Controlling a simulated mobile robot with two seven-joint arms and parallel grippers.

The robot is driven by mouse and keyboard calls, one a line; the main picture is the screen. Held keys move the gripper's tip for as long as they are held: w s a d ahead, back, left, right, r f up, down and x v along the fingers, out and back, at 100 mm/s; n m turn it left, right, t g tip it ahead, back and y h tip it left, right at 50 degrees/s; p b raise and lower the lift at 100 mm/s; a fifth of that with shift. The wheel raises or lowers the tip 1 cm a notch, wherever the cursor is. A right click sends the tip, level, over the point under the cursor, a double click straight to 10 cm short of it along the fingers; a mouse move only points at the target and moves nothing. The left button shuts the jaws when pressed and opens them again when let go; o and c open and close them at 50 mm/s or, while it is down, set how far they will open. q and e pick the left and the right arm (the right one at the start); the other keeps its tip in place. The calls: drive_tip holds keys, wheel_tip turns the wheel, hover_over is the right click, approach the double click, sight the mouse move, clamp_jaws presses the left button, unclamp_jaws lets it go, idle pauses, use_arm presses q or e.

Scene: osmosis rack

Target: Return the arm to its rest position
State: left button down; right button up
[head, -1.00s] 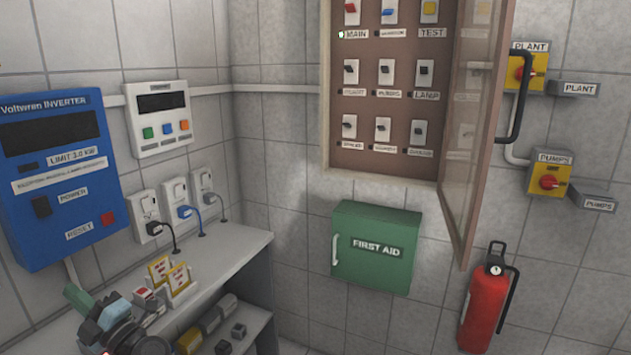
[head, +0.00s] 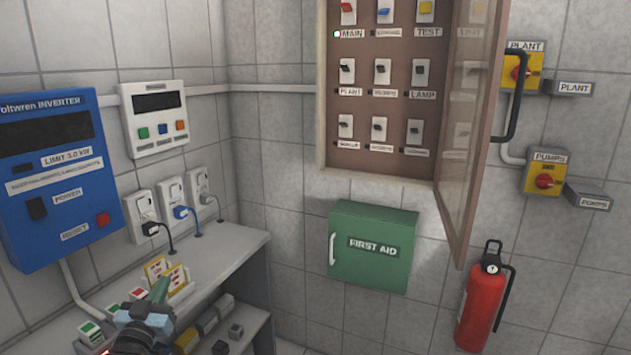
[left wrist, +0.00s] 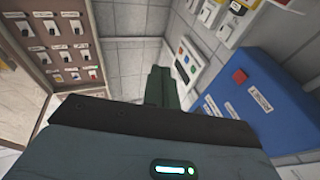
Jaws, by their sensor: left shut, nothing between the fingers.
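My left gripper (head: 160,288) is at the lower left of the head view, in front of the shelf (head: 238,252). Its green fingers are shut with nothing between them and point up and slightly right. In the left wrist view the fingers (left wrist: 158,85) show together, pointing towards the tiled wall and clear of everything. My left arm's lower part is cut off by the head view's bottom edge. My right gripper is in neither view.
The blue inverter (head: 50,215), a small white panel (head: 155,140) and sockets with plugs (head: 172,200) are on the left wall. Label cards (head: 178,280) stand on the shelf. An open breaker cabinet (head: 385,180), first aid box (head: 372,270) and extinguisher (head: 482,305) are further right.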

use_arm(q)
wheel_tip(320, 180, down, 9)
drive_tip(key=a+m+g+y, duration=0.2)
drive_tip(key=g, duration=0.3)
drive_tip(key=s+d+f+g+h, duration=0.1)
drive_tip(key=s+d+f, duration=0.3)
drive_tip(key=s+f, duration=0.3)
drive_tip(key=s+d+f+g+h, duration=0.1)
drive_tip(key=s+d+f+g, duration=0.1)
drive_tip(key=s+d+f, duration=0.35)
drive_tip(key=s+d+f+g, duration=0.1)
drive_tip(key=s+d+f, duration=0.2)
drive_tip(key=s, duration=0.8)
drive_tip(key=s+d+f+g+h, duration=0.1)
drive_tip(key=s+d+f, duration=0.1)
drive_tip(key=s, duration=0.9)
drive_tip(key=s+d+f+g, duration=0.2)
drive_tip(key=s+d+f, duration=0.1)
drive_tip(key=s, duration=0.8)
drive_tip(key=shift+d+f+n+h, duration=0.3)
drive_tip(key=shift+d, duration=0.15)
